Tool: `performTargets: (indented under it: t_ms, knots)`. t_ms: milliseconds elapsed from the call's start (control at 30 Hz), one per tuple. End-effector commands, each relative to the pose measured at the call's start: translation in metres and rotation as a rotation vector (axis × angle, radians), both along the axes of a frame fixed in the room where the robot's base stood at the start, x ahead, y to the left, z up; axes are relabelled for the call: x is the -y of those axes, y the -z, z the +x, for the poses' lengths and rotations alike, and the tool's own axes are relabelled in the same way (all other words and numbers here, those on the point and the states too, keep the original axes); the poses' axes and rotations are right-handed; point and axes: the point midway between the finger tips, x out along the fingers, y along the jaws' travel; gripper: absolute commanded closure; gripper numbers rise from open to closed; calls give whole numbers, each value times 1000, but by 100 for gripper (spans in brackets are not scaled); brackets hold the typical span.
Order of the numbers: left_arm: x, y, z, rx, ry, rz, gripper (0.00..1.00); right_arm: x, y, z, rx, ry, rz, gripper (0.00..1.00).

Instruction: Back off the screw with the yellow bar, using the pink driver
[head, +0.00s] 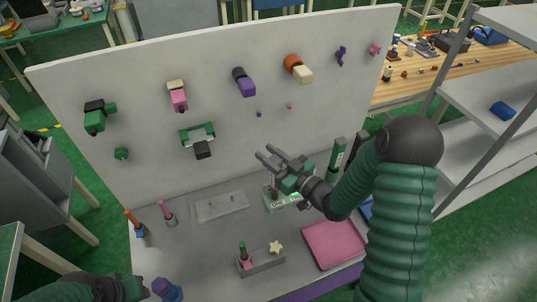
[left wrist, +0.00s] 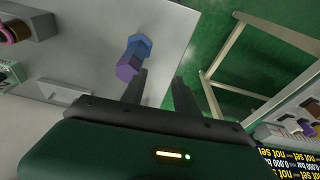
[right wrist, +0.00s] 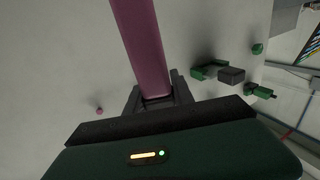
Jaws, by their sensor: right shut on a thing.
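My right gripper (head: 264,153) is raised in front of the white upright panel. In the right wrist view its fingers (right wrist: 152,90) are shut on a long dark pink bar-like handle (right wrist: 140,45), apparently the pink driver; its far end is out of frame. Another pink upright piece (head: 168,213) stands on the grey table at the left. On the panel, cream parts show on a pink block (head: 178,99) and an orange piece (head: 292,62); I cannot tell which screw has a yellow bar. My left gripper (left wrist: 160,85) is open and empty, near a purple and blue hexagonal piece (left wrist: 128,68).
The panel (head: 130,165) also bears green, black and purple fittings. On the table are an orange and blue piece (head: 134,222), a clear plate (head: 222,206), a grey block (head: 262,263), a cream star (head: 275,247) and a pink tray (head: 333,243). A shelf (head: 480,90) stands at right.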

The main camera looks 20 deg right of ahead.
Motion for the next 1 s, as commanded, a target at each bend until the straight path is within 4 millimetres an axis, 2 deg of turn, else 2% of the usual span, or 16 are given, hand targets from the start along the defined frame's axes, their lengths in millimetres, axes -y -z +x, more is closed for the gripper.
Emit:
performTargets:
  t_ms: [567,1000]
  knots:
    - [0,-2,0,0,0,0,64,0,0,-1,-8,0,0,100]
    - [0,-36,0,0,0,0,64,0,-44,-1,0,0,0,100]
